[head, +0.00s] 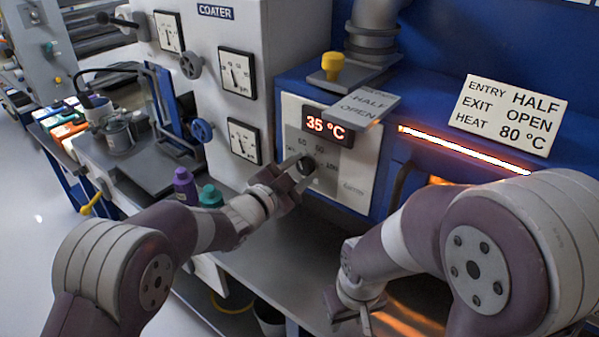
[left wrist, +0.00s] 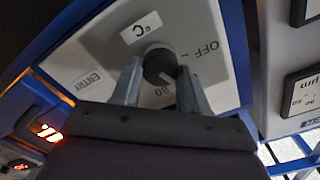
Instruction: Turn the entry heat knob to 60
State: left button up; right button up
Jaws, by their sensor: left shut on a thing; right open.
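The entry heat knob (head: 307,165) is a small black round knob on a pale panel, with a dial scale around it. It also shows in the left wrist view (left wrist: 158,64), between my fingers. My left gripper (head: 298,170) is shut on the knob. In the left wrist view my left gripper (left wrist: 158,80) has a finger on each side of it. The red display (head: 326,124) above the knob reads 35 °C. The knob's exact pointer direction is hard to read. My right gripper (head: 352,312) is open and empty at the lower middle, below the panel.
A white sign (head: 508,112) reads ENTRY HALF, EXIT OPEN, HEAT 80 °C. A yellow knob (head: 332,66) stands above a HALF/OPEN plate (head: 357,105). A glowing slot (head: 465,150) lies at the right. Purple (head: 185,187) and teal (head: 211,196) bottles stand left of my left gripper.

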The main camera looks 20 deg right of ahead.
pick_arm(q)
jog(key=shift+f, duration=0.1)
jog(key=o, duration=1.1)
jog(key=shift+c, duration=0.2)
jog(key=shift+s+a, duration=0.1)
jog(key=b+v, duration=0.1)
jog(key=v, duration=1.1)
jog(key=shift+s+a, duration=0.15)
jog(key=shift+s, duration=0.05)
